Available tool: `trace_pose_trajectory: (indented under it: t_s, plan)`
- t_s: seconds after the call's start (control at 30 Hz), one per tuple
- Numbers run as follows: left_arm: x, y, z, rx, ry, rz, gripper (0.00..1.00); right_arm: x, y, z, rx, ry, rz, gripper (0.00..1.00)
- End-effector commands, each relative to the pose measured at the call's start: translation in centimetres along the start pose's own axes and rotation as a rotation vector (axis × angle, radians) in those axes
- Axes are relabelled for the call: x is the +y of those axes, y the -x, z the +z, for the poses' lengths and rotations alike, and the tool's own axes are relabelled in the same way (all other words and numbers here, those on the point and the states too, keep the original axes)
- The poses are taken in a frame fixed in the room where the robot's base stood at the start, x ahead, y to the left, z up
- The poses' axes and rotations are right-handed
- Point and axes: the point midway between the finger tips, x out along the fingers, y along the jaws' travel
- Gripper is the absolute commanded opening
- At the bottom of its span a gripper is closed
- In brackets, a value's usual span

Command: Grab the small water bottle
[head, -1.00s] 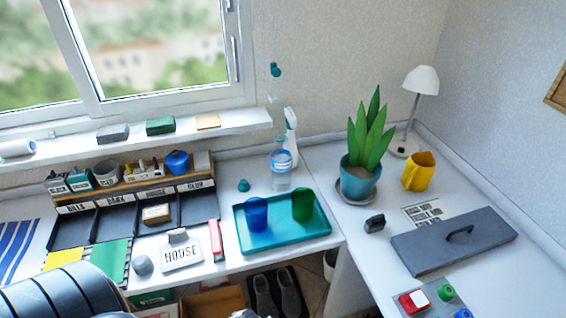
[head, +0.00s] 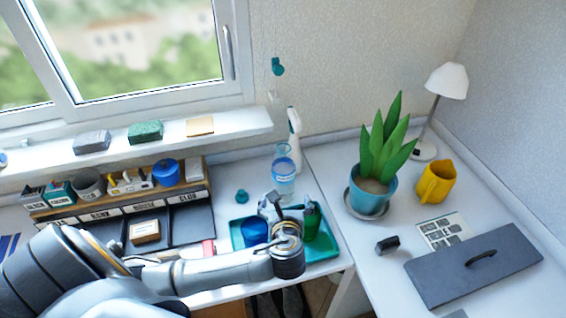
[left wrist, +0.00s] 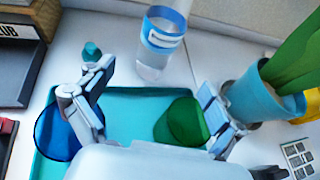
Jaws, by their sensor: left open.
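The small water bottle (head: 285,184) is clear with a blue label band and stands upright on the white desk, behind the teal tray (head: 322,252). In the left wrist view the bottle (left wrist: 153,62) stands just beyond the tray, ahead of the gap between my fingers. My left gripper (head: 288,207) is open and empty above the tray, on the near side of the bottle and apart from it; its spread fingers also show in the left wrist view (left wrist: 154,80). My right gripper is not in view.
A blue cup (head: 253,231) and a green cup (head: 311,222) stand on the tray below my fingers. A small teal object (head: 242,196) lies left of the bottle. A white spray bottle (head: 295,140) stands behind it, and a potted plant (head: 370,200) to the right.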

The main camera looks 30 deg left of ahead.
Motion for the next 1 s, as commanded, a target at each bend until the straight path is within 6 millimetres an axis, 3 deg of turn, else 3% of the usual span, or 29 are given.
trace_pose_trajectory:
  t_s: [0.07,0.13,0.33,0.43,0.57,0.8,1.0]
  plan:
    - [0.0,-0.6,0.2,-0.01,-0.025,0.0,0.94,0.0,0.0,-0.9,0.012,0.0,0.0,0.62]
    - [0.0,-1.6,0.2,-0.013,-0.03,0.001,0.94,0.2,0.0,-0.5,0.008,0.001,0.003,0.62]
    - [0.0,-5.6,0.3,-0.011,-0.026,0.002,0.94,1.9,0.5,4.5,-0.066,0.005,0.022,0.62]
    - [0.0,-7.2,0.2,-0.009,-0.024,0.002,0.94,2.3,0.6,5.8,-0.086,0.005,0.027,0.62]
    - [0.0,-8.4,0.2,-0.008,-0.024,0.001,0.94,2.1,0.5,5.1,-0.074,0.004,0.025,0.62]
    - [0.2,-10.7,0.3,-0.008,-0.022,0.002,0.94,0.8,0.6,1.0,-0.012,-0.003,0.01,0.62]
    - [0.2,-13.4,0.1,-0.007,-0.022,0.0,0.94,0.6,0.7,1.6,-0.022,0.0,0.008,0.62]
